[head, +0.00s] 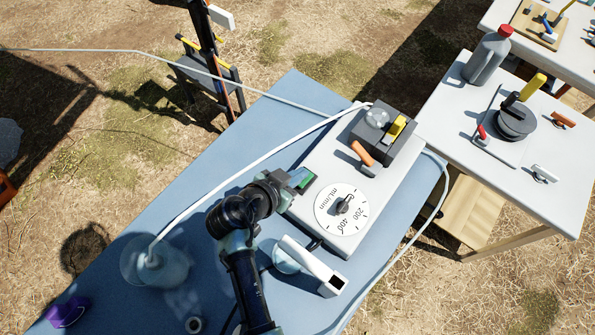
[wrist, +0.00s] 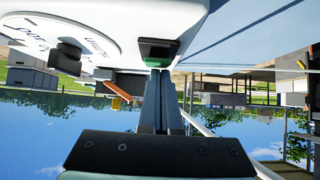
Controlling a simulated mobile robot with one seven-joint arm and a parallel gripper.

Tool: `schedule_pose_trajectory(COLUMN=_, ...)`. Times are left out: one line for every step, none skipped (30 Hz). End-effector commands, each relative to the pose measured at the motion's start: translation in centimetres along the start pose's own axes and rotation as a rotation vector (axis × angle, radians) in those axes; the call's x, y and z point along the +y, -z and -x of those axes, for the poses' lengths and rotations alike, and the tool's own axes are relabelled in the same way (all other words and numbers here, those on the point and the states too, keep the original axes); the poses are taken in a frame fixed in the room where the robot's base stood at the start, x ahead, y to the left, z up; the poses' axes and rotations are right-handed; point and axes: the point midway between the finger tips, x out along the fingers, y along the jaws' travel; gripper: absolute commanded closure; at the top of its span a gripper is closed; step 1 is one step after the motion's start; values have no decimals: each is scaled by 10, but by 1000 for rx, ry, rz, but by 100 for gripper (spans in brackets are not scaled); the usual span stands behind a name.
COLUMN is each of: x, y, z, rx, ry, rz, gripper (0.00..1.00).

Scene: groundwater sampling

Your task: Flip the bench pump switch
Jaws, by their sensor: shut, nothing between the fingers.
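The bench pump (head: 318,165) is a white box on the blue bench, with a round mL/min dial (head: 341,208) on its top. A dark rocker switch with a green face (head: 302,180) sits at the pump's near-left side. In the wrist view the switch (wrist: 172,48) is in a black frame, with green along its lower edge. My gripper (head: 290,192) is at the switch in the head view. In the wrist view my gripper (wrist: 160,75) is shut and empty, its fingertips right at the green edge. I cannot tell whether they touch it.
The pump head carries an orange lever (head: 362,153) and a yellow part (head: 395,129). A white tube (head: 250,167) runs from it to a clear bottle (head: 155,262). A white angled part (head: 312,265) stands close beside my arm. A purple object (head: 68,312) lies at lower left.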

Motion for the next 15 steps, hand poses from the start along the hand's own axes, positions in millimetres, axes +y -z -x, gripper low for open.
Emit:
schedule_pose_trajectory(x=0, y=-1, z=0, rx=-2, ry=-1, rz=0, gripper=100)
schedule_pose_trajectory(x=0, y=0, z=-1, rx=-2, ry=-1, rz=0, gripper=100)
schedule_pose_trajectory(x=0, y=0, z=-1, rx=-2, ry=-1, rz=0, gripper=100)
schedule_pose_trajectory(x=0, y=1, z=-1, rx=-2, ry=-1, rz=-1, gripper=100)
schedule_pose_trajectory(x=0, y=2, z=-2, rx=-1, ry=-1, rz=-1, gripper=100)
schedule_pose_trajectory(x=0, y=3, z=-3, rx=-1, ry=-1, rz=-2, gripper=100)
schedule_pose_trajectory(x=0, y=5, z=-3, rx=-1, ry=-1, rz=-2, gripper=100)
schedule_pose_trajectory(x=0, y=6, z=-4, rx=-1, ry=-1, rz=-2, gripper=100)
schedule_pose_trajectory(x=0, y=8, z=-5, rx=-1, ry=-1, rz=-1, gripper=100)
schedule_pose_trajectory(x=0, y=9, z=-6, rx=-1, ry=-2, rz=-1, gripper=100)
schedule_pose_trajectory(x=0, y=10, z=-7, rx=-1, ry=-2, rz=-1, gripper=100)
schedule_pose_trajectory(x=0, y=11, z=-8, rx=-1, ry=-1, rz=-1, gripper=100)
schedule_pose_trajectory(x=0, y=12, z=-8, rx=-1, ry=-1, rz=-1, gripper=100)
schedule_pose_trajectory(x=0, y=13, z=-8, rx=-1, ry=-1, rz=-1, gripper=100)
schedule_pose_trajectory(x=0, y=13, z=-8, rx=-1, ry=-1, rz=0, gripper=100)
